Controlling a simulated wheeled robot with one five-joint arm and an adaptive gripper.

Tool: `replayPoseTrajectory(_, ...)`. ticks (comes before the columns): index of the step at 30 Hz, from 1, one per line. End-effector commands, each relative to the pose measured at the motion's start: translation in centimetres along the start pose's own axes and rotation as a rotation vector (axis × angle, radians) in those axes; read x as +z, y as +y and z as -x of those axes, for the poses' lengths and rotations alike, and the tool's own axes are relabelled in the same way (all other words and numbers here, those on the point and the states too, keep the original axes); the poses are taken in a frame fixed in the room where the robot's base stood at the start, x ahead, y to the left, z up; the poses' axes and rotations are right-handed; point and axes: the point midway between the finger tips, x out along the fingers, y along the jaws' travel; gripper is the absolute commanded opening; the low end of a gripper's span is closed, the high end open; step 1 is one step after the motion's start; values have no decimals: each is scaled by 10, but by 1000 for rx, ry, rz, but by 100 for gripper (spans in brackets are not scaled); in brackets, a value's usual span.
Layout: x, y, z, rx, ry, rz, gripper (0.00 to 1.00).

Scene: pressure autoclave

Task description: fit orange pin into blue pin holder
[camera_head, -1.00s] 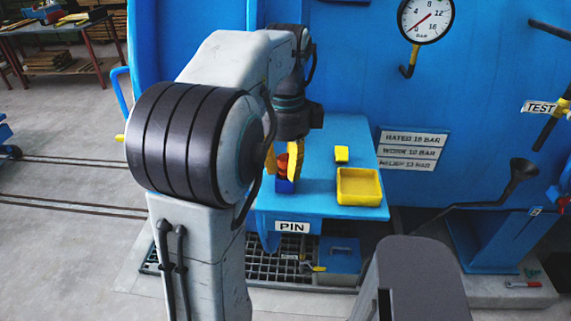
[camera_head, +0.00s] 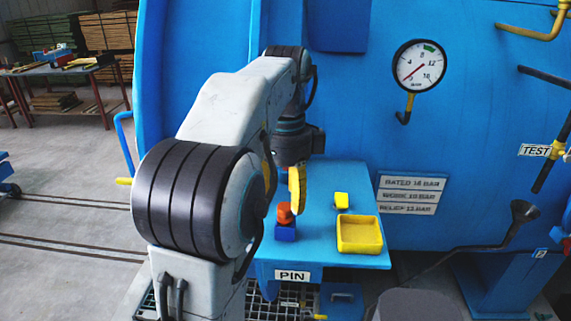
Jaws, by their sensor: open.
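The orange pin (camera_head: 285,213) stands upright in the blue pin holder (camera_head: 285,232) on the blue shelf, above the PIN label. Its orange top shows above the holder; how deep it sits is hidden. My gripper (camera_head: 294,190) has yellow fingers, is open and empty, and is above and just behind the pin, apart from it. One finger is mostly hidden by my arm.
The blue autoclave wall with a pressure gauge (camera_head: 419,66) rises behind. A black lever (camera_head: 522,212) stands at the right.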

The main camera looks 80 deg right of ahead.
Motion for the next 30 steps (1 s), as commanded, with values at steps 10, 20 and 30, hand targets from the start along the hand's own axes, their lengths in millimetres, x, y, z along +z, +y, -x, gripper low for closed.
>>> replayPoseTrajectory(10,0,0,46,-2,0,0,51)
replayPoseTrajectory(20,0,0,67,0,0,0,51)
replayPoseTrajectory(30,0,0,73,0,0,0,51)
